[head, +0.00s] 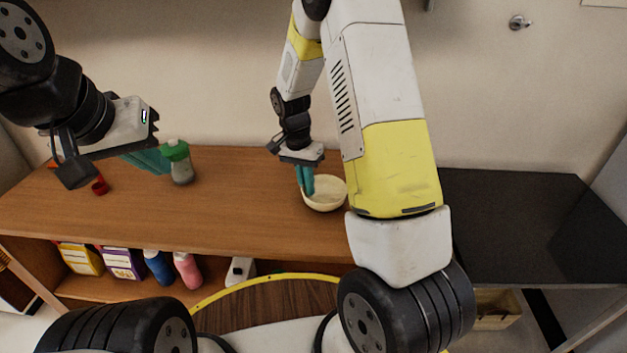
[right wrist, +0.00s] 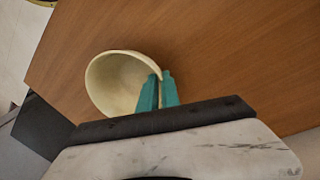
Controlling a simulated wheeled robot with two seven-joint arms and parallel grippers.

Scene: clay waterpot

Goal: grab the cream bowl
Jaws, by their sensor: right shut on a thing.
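The cream bowl (head: 327,194) is on the wooden counter in the head view, near the dark section to the right. My right gripper (head: 306,188) reaches down at the bowl's left side, with its teal fingers shut on the rim. In the right wrist view the bowl (right wrist: 117,82) shows its hollow inside, and the teal fingertips (right wrist: 157,90) pinch its wall. Whether the bowl touches the counter is hard to tell. My left gripper (head: 147,160) is in the air over the left part of the counter; the gap between its teal fingers is not clear.
A bottle with a green cap (head: 180,162) stands near my left gripper. A small red object (head: 100,186) is at the counter's left. A shelf below holds several items, including a blue bottle (head: 157,267) and a pink bottle (head: 187,269). The counter's middle is clear.

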